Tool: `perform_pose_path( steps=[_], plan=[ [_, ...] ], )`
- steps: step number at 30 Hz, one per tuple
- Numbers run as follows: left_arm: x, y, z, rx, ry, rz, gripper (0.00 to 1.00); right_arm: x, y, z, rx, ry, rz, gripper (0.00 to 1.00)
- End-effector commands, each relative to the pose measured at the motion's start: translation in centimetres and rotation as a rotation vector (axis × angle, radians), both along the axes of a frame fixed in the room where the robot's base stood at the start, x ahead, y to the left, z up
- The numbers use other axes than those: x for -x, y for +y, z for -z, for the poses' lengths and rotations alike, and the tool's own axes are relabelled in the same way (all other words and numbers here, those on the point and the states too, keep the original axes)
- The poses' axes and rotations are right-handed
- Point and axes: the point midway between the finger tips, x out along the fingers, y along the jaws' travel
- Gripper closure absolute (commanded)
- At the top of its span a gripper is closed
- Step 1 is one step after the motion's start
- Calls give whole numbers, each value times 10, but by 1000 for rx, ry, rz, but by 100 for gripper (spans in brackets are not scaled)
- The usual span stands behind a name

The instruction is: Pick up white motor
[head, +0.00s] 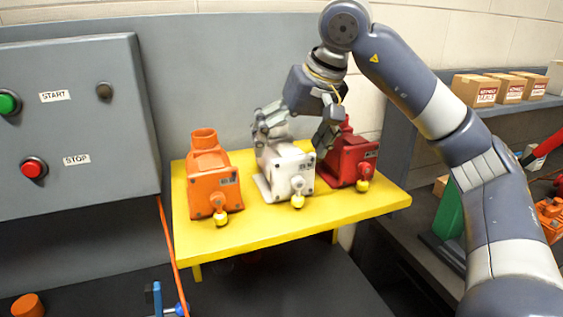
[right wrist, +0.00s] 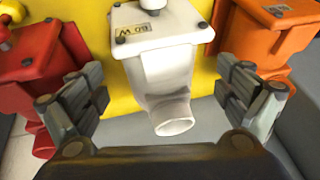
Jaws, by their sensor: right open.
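The white motor (head: 287,172) stands in the middle of the yellow table (head: 285,228), between the orange motor (head: 213,178) and the red motor (head: 351,160). My right gripper (head: 299,133) is above and behind the white motor, coming from the back right. In the right wrist view the white motor (right wrist: 160,65) lies between the spread fingers of my right gripper (right wrist: 165,95), its round open neck pointing toward the palm. The fingers are apart from it, with gaps on both sides. My left gripper is not in view.
In the right wrist view the red motor (right wrist: 40,75) is close to the left finger and the orange motor (right wrist: 265,35) close to the right one. A grey control box (head: 75,125) with START and STOP buttons stands left. Cardboard boxes (head: 500,88) sit on a shelf at right.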

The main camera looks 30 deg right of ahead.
Motion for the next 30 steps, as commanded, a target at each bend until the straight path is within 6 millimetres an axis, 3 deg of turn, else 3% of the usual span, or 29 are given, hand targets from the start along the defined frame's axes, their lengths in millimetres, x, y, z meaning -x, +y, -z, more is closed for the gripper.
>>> perform_pose_path(
  steps=[7, 15, 27, 30],
  plan=[
    [-10, -2, -12, 3, -17, -1, 60, -13, 1, 30, 1, 2, 0, 6],
    [-7, -3, -11, 4, -10, -1, 60, -15, 2, 33, 0, -1, 0, 6],
    [-2, -3, -11, 4, -2, -1, 60, -15, 2, 33, 1, 0, 0, 96],
    [-1, -3, -11, 4, -2, -1, 60, -16, 2, 28, -2, -12, 1, 96]
  ],
)
